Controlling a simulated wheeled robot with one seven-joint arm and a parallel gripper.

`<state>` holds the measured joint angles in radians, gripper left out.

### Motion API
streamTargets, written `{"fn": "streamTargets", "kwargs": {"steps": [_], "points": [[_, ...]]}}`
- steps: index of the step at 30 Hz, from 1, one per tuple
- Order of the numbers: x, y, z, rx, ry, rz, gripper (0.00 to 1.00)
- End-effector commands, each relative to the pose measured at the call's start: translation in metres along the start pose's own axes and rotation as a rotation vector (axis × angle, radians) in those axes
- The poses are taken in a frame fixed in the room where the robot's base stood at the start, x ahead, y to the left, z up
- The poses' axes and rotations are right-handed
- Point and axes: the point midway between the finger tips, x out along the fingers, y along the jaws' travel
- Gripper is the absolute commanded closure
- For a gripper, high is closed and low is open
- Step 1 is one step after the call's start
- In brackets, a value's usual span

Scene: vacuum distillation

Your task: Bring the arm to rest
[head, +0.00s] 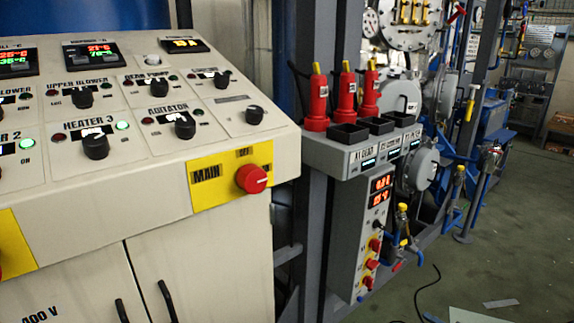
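My gripper and arm do not show in the head view. The cream control panel (150,190) fills the left side. A red main switch knob (251,179) sits on a yellow plate (205,180) at its right end. Several black knobs stand on its sloped top, among them the Heater 3 knob (95,146) and the agitator knob (185,126). A green lamp (122,125) beside Heater 3 is lit.
A grey instrument shelf (325,158) with several red bottles (346,97) and black trays stands right of the panel. A grey box (362,235) with red digits hangs below it. Pipes and blue machinery stand behind. The green floor (510,225) at right is mostly clear.

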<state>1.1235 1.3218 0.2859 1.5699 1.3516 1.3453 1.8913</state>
Motion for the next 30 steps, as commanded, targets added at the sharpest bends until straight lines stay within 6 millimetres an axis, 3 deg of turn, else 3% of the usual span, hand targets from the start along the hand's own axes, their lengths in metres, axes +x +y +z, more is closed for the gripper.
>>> {"fn": "streamTargets", "kwargs": {"steps": [11,17,23,30], "points": [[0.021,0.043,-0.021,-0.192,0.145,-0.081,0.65],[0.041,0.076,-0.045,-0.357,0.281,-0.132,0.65],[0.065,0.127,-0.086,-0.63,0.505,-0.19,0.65],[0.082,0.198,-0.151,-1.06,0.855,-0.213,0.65]]}}
